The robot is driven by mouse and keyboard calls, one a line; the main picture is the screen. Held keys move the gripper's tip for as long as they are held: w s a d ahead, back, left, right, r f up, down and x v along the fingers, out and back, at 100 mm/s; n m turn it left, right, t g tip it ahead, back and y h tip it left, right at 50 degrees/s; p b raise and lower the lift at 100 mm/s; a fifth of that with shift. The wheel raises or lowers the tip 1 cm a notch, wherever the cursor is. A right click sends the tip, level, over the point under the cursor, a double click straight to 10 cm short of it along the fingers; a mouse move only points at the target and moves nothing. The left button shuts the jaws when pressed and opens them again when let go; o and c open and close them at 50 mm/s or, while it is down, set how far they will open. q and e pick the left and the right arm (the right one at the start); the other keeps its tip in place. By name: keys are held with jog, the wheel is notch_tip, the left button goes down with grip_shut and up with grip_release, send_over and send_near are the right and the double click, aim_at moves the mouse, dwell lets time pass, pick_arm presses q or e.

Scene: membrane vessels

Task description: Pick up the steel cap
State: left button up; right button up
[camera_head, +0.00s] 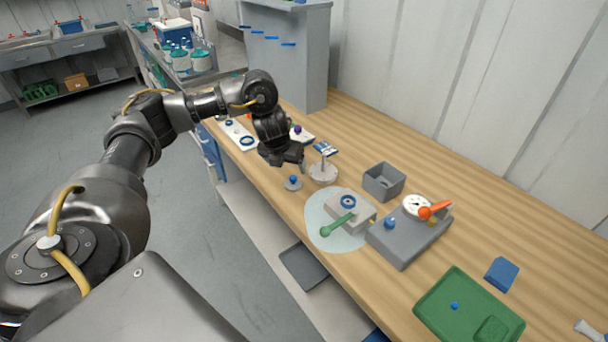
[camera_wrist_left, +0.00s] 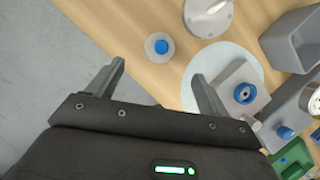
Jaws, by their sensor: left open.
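The steel cap (camera_head: 292,186), a small round grey disc with a blue knob on top, lies on the wooden bench near its front edge. It also shows in the left wrist view (camera_wrist_left: 151,54), just beyond the line between the fingertips and apart from both. My left gripper (camera_head: 294,163) is above the bench, next to the cap in the head view. In the left wrist view its two fingers (camera_wrist_left: 159,72) are spread wide with nothing between them. My right gripper is not in view.
A round steel flange with a post (camera_head: 323,172) stands close beside the cap. A pale round mat (camera_head: 316,215) carries a grey block with a blue ring and a green-handled tool. Nearby are a grey bin (camera_head: 383,182), a gauge fixture (camera_head: 405,240) and a green tray (camera_head: 460,285).

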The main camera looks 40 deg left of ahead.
aim_at(292, 177)
pick_arm(q)
jog(key=b+x, duration=0.2)
jog(key=x, duration=0.3)
jog(key=shift+w, duration=0.25)
jog(key=shift+w+a+f, duration=0.1)
jog(key=shift+w+f, duration=0.1)
jog(key=shift+f, duration=0.35)
jog(key=x, duration=0.4)
jog(key=shift+w+a+f+p, duration=0.1)
jog(key=shift+w+f+p, duration=0.1)
jog(key=shift+p, duration=0.2)
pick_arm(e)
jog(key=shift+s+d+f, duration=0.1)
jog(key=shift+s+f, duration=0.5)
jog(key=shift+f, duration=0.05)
pick_arm(q)
jog(key=shift+s, duration=0.1)
